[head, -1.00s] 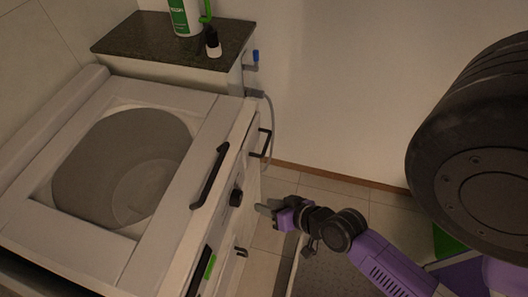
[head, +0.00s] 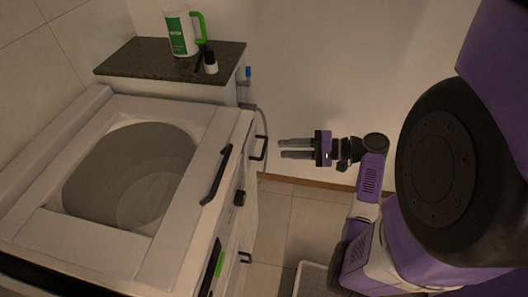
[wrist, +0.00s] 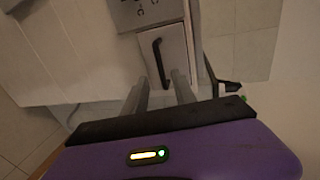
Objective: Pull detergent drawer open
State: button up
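The detergent drawer is on the front of the white washing machine (head: 196,205), near its far corner. Its black bar handle (head: 262,148) sticks out from the front in the head view. In the wrist view the drawer front (wrist: 178,50) is a pale panel with the dark handle (wrist: 158,62) upright on its left side. The drawer looks shut. My gripper (head: 281,149) is open and empty, a short way right of the handle, its fingers pointing at it. In the wrist view the fingertips (wrist: 161,77) are below and around the handle's lower end, with no contact visible.
A larger black lid handle (head: 216,174), a dark knob (head: 239,197) and another small handle (head: 245,257) are on the machine. A dark-topped counter (head: 130,63) behind holds a green and white jug (head: 180,33) and small bottle (head: 210,64). A wall stands behind my gripper.

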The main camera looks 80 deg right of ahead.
aim_at(265, 148)
jog(key=shift+p+x, duration=0.3)
jog(key=shift+x, duration=3.55)
jog(key=shift+a, duration=0.15)
grip_shut()
